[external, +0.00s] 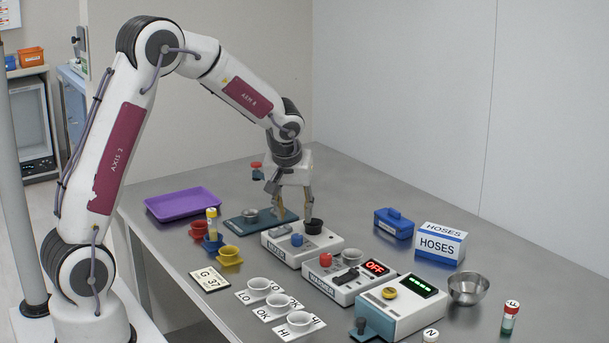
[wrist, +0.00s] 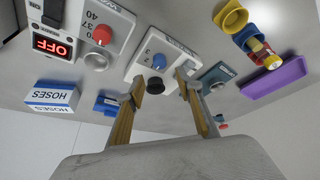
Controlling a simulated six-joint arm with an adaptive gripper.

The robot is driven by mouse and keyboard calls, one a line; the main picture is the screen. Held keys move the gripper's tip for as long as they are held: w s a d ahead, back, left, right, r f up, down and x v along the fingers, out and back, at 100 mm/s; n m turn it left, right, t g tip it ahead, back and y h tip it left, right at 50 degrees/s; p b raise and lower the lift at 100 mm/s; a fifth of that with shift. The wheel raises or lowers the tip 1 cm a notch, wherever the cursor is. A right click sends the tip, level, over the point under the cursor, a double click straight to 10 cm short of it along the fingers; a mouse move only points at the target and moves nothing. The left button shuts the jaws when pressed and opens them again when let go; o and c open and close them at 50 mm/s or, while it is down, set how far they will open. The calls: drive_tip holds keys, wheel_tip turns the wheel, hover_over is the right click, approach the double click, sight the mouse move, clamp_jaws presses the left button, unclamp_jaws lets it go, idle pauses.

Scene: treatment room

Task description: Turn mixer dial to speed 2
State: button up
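The mixer (external: 283,252) is a white box with a blue dial (external: 297,239) and a black cup (external: 313,226) on its top. In the wrist view the blue dial (wrist: 159,62) shows between and beyond my fingertips, with the black cup (wrist: 155,85) nearer. Small marks lie beside the dial, but I cannot read its setting surely. My gripper (external: 293,212) points down just behind the mixer, near the black cup. In the wrist view its two fingers (wrist: 160,82) are spread apart with nothing gripped. I see no contact with the dial.
The warmer (external: 345,278), with a red knob and an OFF display, stands right beside the mixer. A teal-based device (external: 243,222) is at its left. A blue case (external: 393,223) and HOSES box (external: 440,242) stand right. Coloured cups (external: 229,256) and a purple tray (external: 182,204) lie left.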

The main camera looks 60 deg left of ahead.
sight(297, 235)
drive_tip(key=shift+f, duration=0.15)
drive_tip(key=shift+x, duration=3.8)
clamp_jaws()
